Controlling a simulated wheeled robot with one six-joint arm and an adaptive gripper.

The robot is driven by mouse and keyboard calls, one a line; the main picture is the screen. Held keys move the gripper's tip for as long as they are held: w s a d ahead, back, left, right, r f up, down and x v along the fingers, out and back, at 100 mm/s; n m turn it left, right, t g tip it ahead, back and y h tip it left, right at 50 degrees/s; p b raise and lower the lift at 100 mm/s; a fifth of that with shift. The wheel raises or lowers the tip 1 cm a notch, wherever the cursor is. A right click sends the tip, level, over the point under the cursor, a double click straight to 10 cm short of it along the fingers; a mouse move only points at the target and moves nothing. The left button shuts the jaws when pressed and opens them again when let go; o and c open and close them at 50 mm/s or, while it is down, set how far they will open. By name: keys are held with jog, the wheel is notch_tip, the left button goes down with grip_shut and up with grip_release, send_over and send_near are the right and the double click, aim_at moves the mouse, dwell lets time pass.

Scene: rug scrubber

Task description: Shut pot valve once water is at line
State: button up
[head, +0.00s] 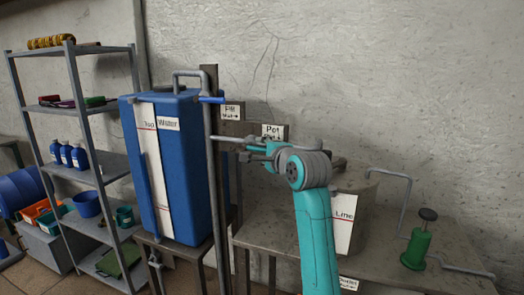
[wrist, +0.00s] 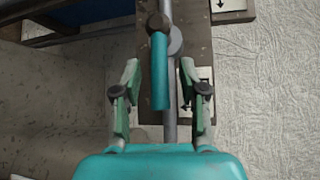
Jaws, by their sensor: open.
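The pot valve's teal handle (wrist: 160,75) hangs from a grey pipe (wrist: 168,128) in the wrist view, its long side toward me. My gripper (wrist: 160,88) is open, with one finger on each side of the handle and gaps showing. In the head view my gripper (head: 252,146) is beside the Pot sign (head: 273,132), and the handle cannot be made out. The grey pot (head: 362,205) stands behind my arm, partly hidden. Its white strip (head: 343,222) carries a red line marked Line. I cannot tell the water level in the pot.
A blue water tank (head: 190,170) stands left of the post (head: 213,140). A blue fill valve handle (head: 210,99) sticks out by the Fill sign (head: 231,112). A green pump (head: 417,248) and bent pipe are at right on the table. A shelf rack (head: 85,140) stands at left.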

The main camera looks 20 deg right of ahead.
jog(key=shift+w, duration=0.1)
grip_shut()
